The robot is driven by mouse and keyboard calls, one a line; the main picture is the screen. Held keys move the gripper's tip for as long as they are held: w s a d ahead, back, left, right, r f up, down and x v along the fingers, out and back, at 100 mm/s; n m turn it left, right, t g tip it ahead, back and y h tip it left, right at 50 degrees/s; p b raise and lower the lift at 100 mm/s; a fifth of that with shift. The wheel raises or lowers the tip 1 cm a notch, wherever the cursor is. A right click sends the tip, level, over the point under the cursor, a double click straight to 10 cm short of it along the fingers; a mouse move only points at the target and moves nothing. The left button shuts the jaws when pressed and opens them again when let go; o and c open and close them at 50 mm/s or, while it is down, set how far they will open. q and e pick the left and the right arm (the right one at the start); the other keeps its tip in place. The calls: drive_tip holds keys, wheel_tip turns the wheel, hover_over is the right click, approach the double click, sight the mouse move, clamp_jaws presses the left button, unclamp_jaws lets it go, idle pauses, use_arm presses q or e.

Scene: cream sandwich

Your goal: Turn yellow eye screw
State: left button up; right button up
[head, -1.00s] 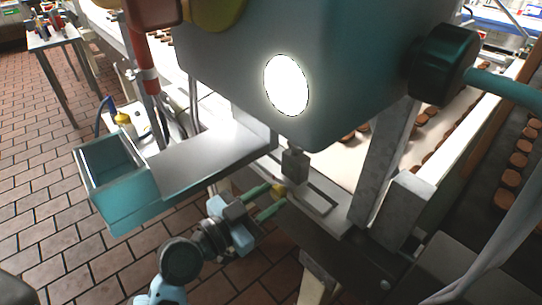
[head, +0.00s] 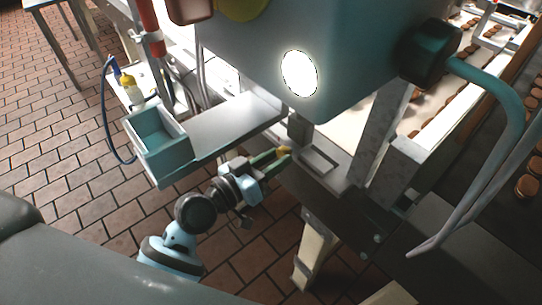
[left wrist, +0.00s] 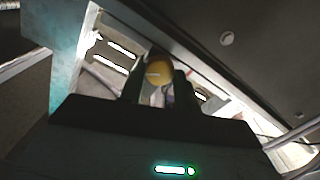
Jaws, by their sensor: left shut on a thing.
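The yellow eye screw (head: 284,150) is a small yellow piece under the big teal machine housing, beside a grey metal block. In the left wrist view the yellow eye screw (left wrist: 159,70) shows as a rounded yellow head between two dark fingers. My left gripper (head: 277,157) reaches it from the lower left, with its green fingers closed on it. The left gripper (left wrist: 158,88) also shows in the left wrist view. The fingers hide part of the screw's sides, and its shank is not clear. My right gripper is not in view.
The teal machine housing (head: 320,65) hangs just above. A teal open box (head: 160,145) and a grey metal shelf (head: 225,125) are left of the screw. A metal frame post (head: 383,135) stands at right. Conveyors with brown biscuits (head: 527,187) run at the right. Brick floor lies open at left.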

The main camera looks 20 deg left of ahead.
use_arm(q)
drive_tip(key=n+p, duration=0.1)
drive_tip(key=n, duration=0.3)
drive_tip(key=shift+n+p, duration=0.3)
drive_tip(key=shift+p, duration=0.1)
drive_tip(key=n+p, duration=0.1)
drive_tip(key=n, duration=0.3)
drive_tip(key=shift+n+p, duration=0.6)
drive_tip(key=shift+n, duration=1.1)
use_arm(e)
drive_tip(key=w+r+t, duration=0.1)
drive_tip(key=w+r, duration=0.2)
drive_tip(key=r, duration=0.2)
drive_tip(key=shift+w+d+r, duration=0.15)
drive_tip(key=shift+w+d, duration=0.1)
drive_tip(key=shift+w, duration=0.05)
use_arm(q)
drive_tip(key=o, duration=1)
drive_tip(key=shift+w+d, duration=0.1)
drive_tip(key=shift+w, duration=0.05)
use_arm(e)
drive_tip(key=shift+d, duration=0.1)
